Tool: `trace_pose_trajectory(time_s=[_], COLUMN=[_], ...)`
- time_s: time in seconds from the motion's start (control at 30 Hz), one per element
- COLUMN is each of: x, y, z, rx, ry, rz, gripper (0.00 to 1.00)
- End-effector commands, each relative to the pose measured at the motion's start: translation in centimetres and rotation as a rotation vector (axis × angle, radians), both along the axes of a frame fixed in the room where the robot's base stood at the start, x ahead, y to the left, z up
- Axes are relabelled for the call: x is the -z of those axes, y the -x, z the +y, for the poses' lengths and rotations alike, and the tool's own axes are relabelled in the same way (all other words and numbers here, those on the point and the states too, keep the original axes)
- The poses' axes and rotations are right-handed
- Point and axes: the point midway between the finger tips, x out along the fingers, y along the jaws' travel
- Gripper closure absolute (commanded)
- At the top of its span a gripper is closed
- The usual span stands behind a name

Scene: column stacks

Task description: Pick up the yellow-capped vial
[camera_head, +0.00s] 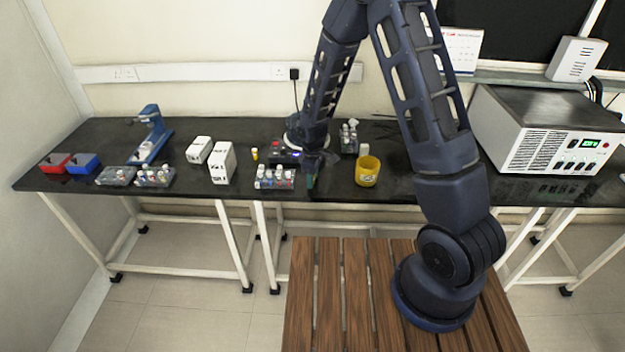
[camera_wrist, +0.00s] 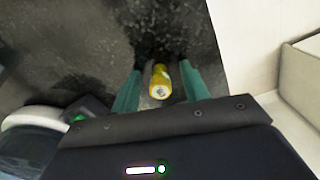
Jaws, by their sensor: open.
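In the wrist view a small yellow item (camera_wrist: 160,76) with a pale, greyish near end shows between the two teal fingers of my gripper (camera_wrist: 158,88). It looks like a yellow-capped vial. The fingers are open, with a narrow gap on each side of it; its depth relative to the fingertips is hard to tell. In the head view my gripper (camera_head: 312,178) points down over the dark bench near its front edge. A small yellow upright item (camera_head: 255,154) stands to its left; I cannot tell whether it is the same one.
A rack of vials (camera_head: 273,177) stands just left of my gripper, and a yellow cup (camera_head: 367,171) to its right. Another vial rack (camera_head: 349,140) is behind. White boxes (camera_head: 222,163) stand farther left. A white instrument (camera_head: 555,150) fills the right end.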

Motion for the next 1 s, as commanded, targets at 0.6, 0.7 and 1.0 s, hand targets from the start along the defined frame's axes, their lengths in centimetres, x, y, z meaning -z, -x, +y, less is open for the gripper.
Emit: trace_pose_trajectory(time_s=[0.6, 0.7, 1.0], x=[-0.2, -0.8, -5.8], y=[0.0, -0.1, -0.1], z=[0.0, 0.0, 0.0], rx=[0.0, 0.0, 0.0], ry=[-0.001, -0.002, -0.003], rz=[0.0, -0.002, -0.004], gripper=[1.0, 1.0, 1.0])
